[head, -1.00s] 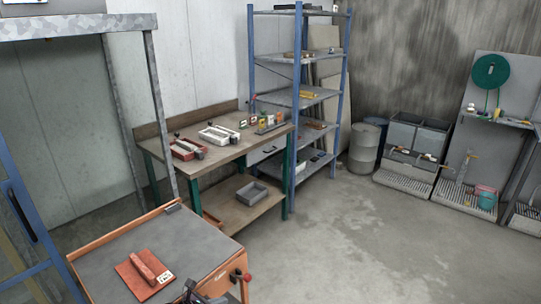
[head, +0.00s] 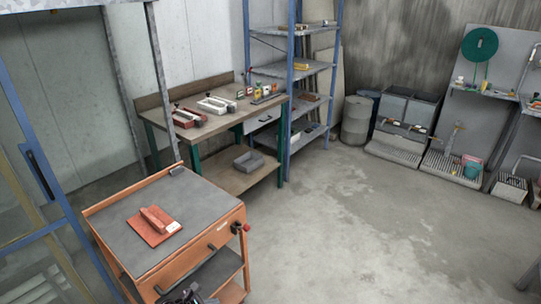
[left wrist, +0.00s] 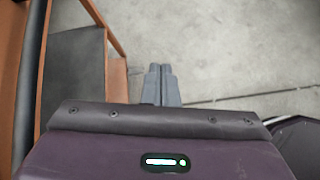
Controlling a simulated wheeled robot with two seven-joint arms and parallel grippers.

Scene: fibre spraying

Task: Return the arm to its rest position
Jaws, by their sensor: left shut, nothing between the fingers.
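My left gripper shows in the left wrist view (left wrist: 160,85), where its two grey fingers lie together with nothing between them. It points down over bare concrete floor, to the right of the orange cart's side (left wrist: 116,85). In the head view a dark part of my left arm shows at the bottom edge, in front of the cart (head: 190,215); the fingers cannot be made out there. My right gripper is not in view.
A red block with a handle (head: 154,226) lies on the cart's dark top. A workbench (head: 215,130) with trays and small bottles stands behind, beside a blue shelf rack (head: 290,70). A barrel (head: 357,121) stands at the back.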

